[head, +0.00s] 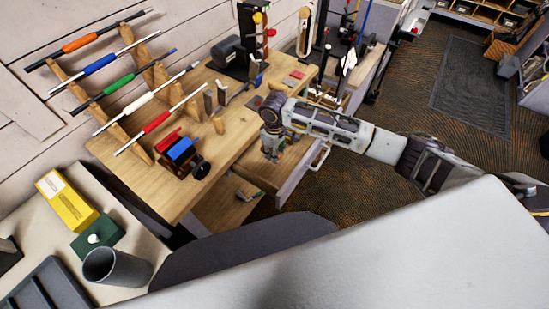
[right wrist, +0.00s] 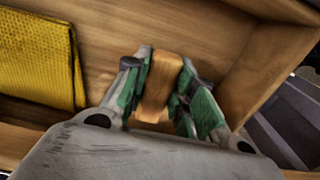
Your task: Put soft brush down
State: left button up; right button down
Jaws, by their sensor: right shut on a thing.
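My right gripper (head: 270,156) is over the open drawer at the front of the wooden workbench. In the right wrist view, its green-padded fingers (right wrist: 164,72) are shut on a wooden block, the soft brush (right wrist: 160,85). The brush is upright between the fingers, with the wooden drawer floor (right wrist: 120,30) behind it. Its bristles are hidden, and I cannot tell whether it touches the floor. In the head view the brush is too small or hidden to make out. My left gripper is not in view.
A folded yellow textured cloth (right wrist: 38,62) lies left in the drawer, and a wooden drawer wall (right wrist: 265,65) stands right of the brush. On the bench (head: 235,130) are a rack of coloured-grip shafts (head: 120,85), a grinder-like machine (head: 228,52) and a red-and-blue clamp (head: 180,150).

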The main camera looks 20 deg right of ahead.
jog(key=shift+f, duration=1.85)
jog(key=c, duration=1.2)
grip_release()
jog(key=shift+f, duration=0.1)
jog(key=shift+r, duration=6.15)
jog(key=shift+s+f, duration=0.1)
